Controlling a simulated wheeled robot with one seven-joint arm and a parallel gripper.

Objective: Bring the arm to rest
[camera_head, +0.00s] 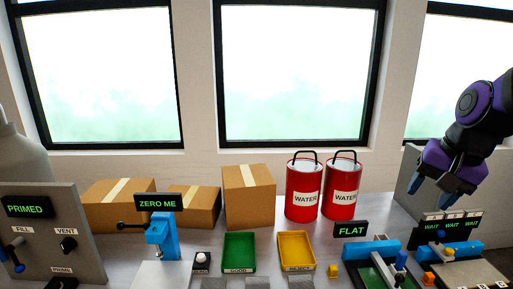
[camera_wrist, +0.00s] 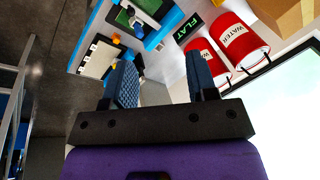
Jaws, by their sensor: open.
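My gripper (camera_head: 457,186) is at the right of the head view, on the end of my purple and black arm. It hangs in the air above the small displays reading WAIT (camera_head: 452,226). In the wrist view my gripper (camera_wrist: 162,85) shows two blue fingers wide apart with nothing between them. The fingers touch nothing that I can see.
The bench holds a FLAT station (camera_head: 350,229), two red WATER cans (camera_head: 303,208), a green GOOD tray (camera_head: 239,269), a yellow REJECT tray (camera_head: 295,266), a ZERO ME stand (camera_head: 158,202), a PRIMED panel (camera_head: 88,220) and cardboard boxes (camera_head: 249,214). Windows stand behind. Air above the bench's middle is clear.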

